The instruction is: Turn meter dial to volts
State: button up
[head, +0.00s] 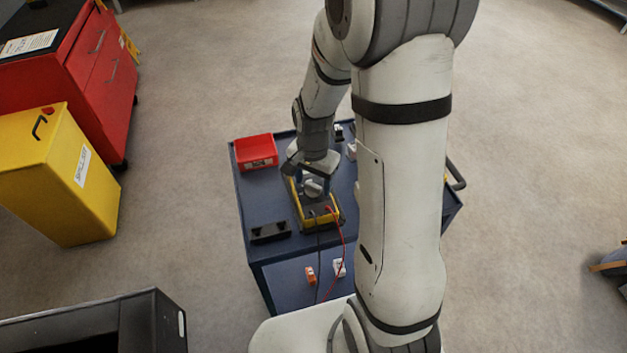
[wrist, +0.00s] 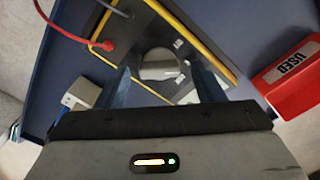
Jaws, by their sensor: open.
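The meter, dark with a yellow edge, lies on the blue cart top in the head view (head: 326,221) and fills the upper middle of the wrist view (wrist: 215,38). Its round grey dial (wrist: 158,70) sits between my fingers in the wrist view. My gripper (head: 312,183) is over the meter, and in the wrist view (wrist: 161,79) its two fingers stand open, one on each side of the dial. I cannot tell whether either finger touches it. The dial's pointer and most markings are hidden or too small to read.
A red lead (head: 341,236) and a black lead run from the meter over the cart's near edge. A red bin marked USED (wrist: 290,82) and a black holder (head: 270,233) stand beside the meter. A yellow bin (head: 60,175) stands left of the cart.

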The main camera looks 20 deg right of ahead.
aim_at(313, 185)
notch_tip(313, 185, up, 7)
jog(key=shift+f, duration=0.2)
jog(key=shift+r, duration=0.35)
jog(key=shift+s+r, duration=0.15)
jog(key=shift+r, duration=0.1)
jog(key=s+r+n+t, duration=0.2)
jog(key=s+r+n, duration=0.7)
jog(key=s, duration=0.5)
jog(key=shift+r+t, duration=0.4)
jog(key=shift+r, duration=0.2)
jog(key=shift+d, duration=0.1)
